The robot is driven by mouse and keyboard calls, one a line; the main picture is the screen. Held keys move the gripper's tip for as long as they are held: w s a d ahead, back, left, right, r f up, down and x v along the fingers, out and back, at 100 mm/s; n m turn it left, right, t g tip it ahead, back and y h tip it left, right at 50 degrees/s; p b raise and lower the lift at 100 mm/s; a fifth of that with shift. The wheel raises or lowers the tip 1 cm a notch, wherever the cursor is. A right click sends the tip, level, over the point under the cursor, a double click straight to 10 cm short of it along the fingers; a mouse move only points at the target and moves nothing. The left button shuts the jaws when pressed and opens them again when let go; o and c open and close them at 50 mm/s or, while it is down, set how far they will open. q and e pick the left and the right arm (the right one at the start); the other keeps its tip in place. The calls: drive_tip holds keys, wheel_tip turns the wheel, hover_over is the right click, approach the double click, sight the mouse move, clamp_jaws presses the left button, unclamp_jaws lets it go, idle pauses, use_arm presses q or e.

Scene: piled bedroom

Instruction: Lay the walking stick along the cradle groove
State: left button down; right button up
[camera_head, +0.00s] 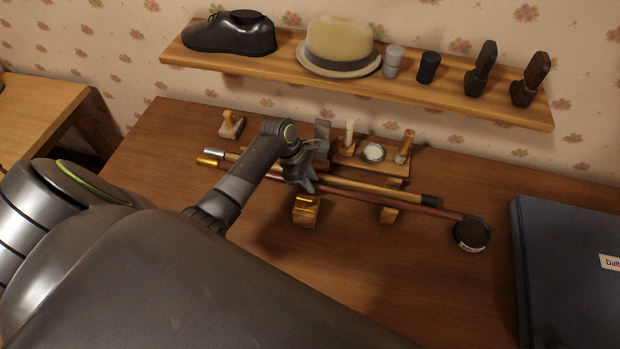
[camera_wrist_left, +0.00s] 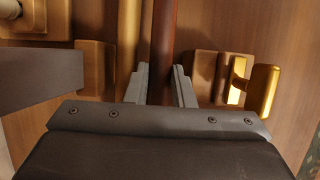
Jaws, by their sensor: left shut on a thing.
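A dark reddish walking stick (camera_head: 400,205) with a brass tip lies slanting across the desk, beside a lighter brown stick (camera_head: 355,187) with a silver tip and black end. My left gripper (camera_head: 303,184) is shut on the reddish stick; in the left wrist view that stick (camera_wrist_left: 163,45) runs between the fingers, with the lighter stick (camera_wrist_left: 129,45) just left. The groove is not clearly visible, and I cannot tell whether the stick touches the blocks. My right gripper is not in view.
A round black tin (camera_head: 471,233) sits at the reddish stick's right end. A brush stand (camera_head: 375,165) is behind the sticks. A dark case (camera_head: 565,270) fills the right. A shelf (camera_head: 440,90) with shoe and hat hangs above.

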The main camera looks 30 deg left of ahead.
use_arm(q)
drive_tip(key=shift+f, duration=0.5)
idle(0.9)
drive_tip(key=c, duration=1.2)
unclamp_jaws()
drive_tip(key=shift+o, duration=0.2)
wheel_tip(320, 180, up, 3)
drive_tip(key=p, duration=0.4)
drive_tip(key=shift+r, duration=0.1)
drive_tip(key=shift+r+p, duration=0.95)
drive_tip(key=shift+r, duration=0.45)
